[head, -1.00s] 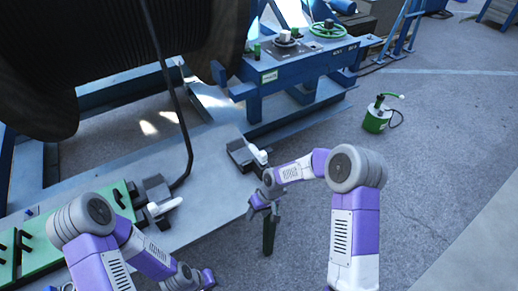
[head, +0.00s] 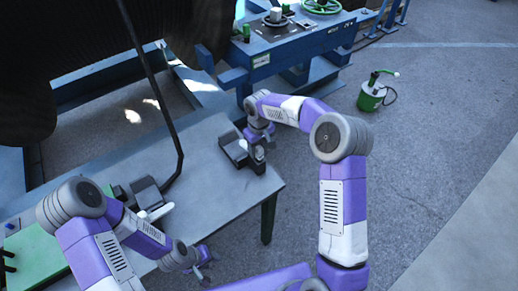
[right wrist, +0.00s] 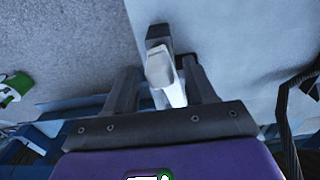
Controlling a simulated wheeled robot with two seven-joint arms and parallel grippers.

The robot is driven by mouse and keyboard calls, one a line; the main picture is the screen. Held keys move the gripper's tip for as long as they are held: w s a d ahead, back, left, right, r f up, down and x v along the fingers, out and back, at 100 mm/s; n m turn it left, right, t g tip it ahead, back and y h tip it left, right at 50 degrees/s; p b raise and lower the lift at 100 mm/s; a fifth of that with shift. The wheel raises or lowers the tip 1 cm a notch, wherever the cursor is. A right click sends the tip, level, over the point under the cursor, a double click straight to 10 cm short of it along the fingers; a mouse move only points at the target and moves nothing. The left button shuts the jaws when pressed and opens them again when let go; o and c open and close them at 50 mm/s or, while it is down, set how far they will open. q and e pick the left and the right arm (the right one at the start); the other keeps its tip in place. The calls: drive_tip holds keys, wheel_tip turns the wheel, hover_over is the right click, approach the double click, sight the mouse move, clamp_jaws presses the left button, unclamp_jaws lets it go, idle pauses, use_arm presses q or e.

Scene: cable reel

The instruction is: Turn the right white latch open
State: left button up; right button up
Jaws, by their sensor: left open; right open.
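The right latch is a dark block (head: 235,149) with a white lever (head: 259,154), at the right end of the grey table (head: 205,185). My right gripper (head: 260,146) is over this lever. In the right wrist view the white lever (right wrist: 164,72) stands between the two open fingers of my right gripper (right wrist: 158,74); I cannot tell whether they touch it. The left latch, a dark block (head: 147,192) with a white lever (head: 156,212), sits further left on the table. My left gripper (head: 205,264) is open and empty, in front of the table's near edge.
A black cable (head: 160,85) runs down to the left latch. A green panel (head: 35,258) lies at the table's left. A blue machine frame (head: 275,58) stands behind. A green can (head: 371,97) stands on open floor at right.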

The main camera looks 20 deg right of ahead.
drive_tip(key=shift+f, duration=0.5)
drive_tip(key=shift+c, duration=0.4)
clamp_jaws()
drive_tip(key=shift+d, duration=0.15)
